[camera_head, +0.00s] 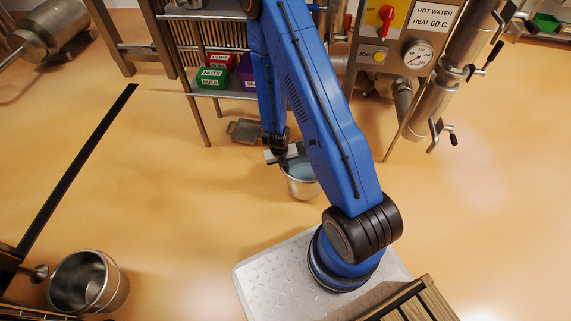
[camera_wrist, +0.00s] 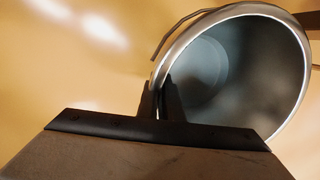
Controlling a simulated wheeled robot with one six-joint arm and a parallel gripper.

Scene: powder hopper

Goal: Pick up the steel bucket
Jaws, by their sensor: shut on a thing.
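The steel bucket (camera_head: 302,187) is in the middle of the head view, partly hidden behind my blue arm. In the wrist view its round rim and dark grey inside (camera_wrist: 235,70) fill the upper right, and it looks empty. My gripper (camera_head: 283,158) is at the left side of the bucket's rim. In the wrist view my gripper (camera_wrist: 158,100) has one dark finger outside the rim and one inside, shut on the bucket wall. I cannot tell whether the bucket's base touches the floor.
A second steel bucket (camera_head: 88,283) stands at the lower left. A shelf rack with green, red and purple bins (camera_head: 212,77) stands behind. A hot water panel (camera_head: 405,40) with pipes is at the back right. Open tan floor lies to the left and right.

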